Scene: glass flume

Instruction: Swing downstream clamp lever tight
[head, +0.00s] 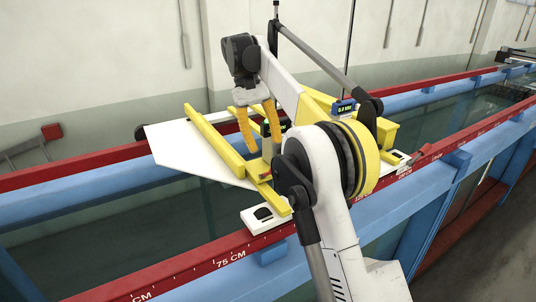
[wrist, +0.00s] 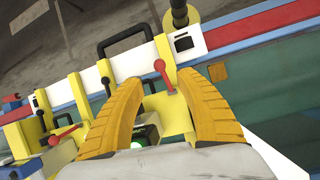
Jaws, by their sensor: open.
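My gripper (head: 262,144) hangs over the yellow carriage in the head view, its two yellow fingers apart. In the wrist view the gripper (wrist: 157,82) is open and empty. A red-knobbed lever (wrist: 160,66) stands up from the carriage and shows in the gap between the fingertips; I cannot tell whether either finger touches it. A second red-knobbed lever (wrist: 63,133) lies further left on the carriage. The frames carry no label saying which is the downstream one. In the head view my arm hides much of the carriage.
The yellow carriage frame (head: 210,140) spans the flume on red rails (head: 205,267) marked in centimetres. A white plate (head: 190,155) sticks out to the left. A small digital display (head: 344,107) stands behind my arm. A black handle (wrist: 122,35) rises beyond the lever.

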